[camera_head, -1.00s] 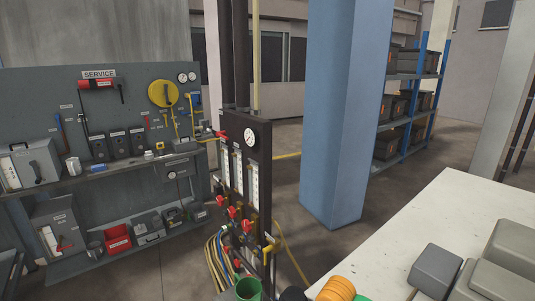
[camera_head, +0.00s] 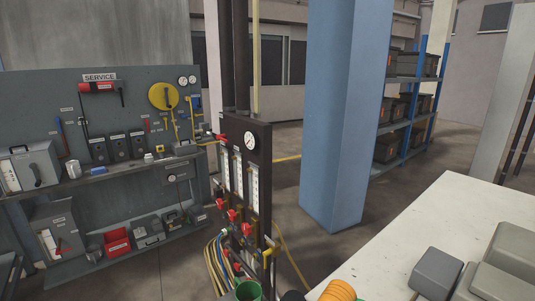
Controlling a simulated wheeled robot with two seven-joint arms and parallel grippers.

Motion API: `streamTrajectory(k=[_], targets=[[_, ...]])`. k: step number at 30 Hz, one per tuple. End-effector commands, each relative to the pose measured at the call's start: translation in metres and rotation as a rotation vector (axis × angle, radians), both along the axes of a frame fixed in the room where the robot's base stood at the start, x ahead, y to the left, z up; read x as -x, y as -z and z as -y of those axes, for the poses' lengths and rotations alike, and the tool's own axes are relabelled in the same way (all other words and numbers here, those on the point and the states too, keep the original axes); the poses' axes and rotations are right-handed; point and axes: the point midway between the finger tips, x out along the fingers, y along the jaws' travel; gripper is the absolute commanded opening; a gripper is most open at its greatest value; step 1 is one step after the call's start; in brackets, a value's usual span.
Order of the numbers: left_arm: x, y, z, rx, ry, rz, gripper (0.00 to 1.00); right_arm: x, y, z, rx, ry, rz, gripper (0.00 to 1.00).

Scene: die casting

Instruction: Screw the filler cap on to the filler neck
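I cannot make out a filler cap or a filler neck for certain in the head view. Neither of my grippers is in view. A small yellow item (camera_head: 160,149) and a silver can (camera_head: 74,169) stand on the upper shelf of the service board (camera_head: 110,205), too small to identify. A green open-topped container (camera_head: 248,291) and an orange ribbed object (camera_head: 338,291) are cut off by the bottom edge.
A gauge panel (camera_head: 262,158) with red valves and hanging hoses stands in the middle. A blue pillar (camera_head: 338,120) rises behind it. A pale table (camera_head: 405,255) with grey blocks (camera_head: 436,272) fills the lower right. Storage shelves (camera_head: 408,125) stand behind; some floor between is clear.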

Motion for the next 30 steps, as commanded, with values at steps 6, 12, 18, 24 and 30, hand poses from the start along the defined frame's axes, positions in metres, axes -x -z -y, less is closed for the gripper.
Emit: streamTrajectory(k=[6,12,18,24,30], targets=[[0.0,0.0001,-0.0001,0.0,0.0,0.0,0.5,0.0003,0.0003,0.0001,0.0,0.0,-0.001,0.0],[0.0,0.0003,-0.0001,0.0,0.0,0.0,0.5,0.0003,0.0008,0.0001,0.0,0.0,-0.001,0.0],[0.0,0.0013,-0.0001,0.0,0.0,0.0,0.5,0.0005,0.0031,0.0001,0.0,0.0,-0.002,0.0],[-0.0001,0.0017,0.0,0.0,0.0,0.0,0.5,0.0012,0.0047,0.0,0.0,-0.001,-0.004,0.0],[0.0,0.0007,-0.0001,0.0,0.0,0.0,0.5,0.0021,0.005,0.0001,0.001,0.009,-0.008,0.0]])
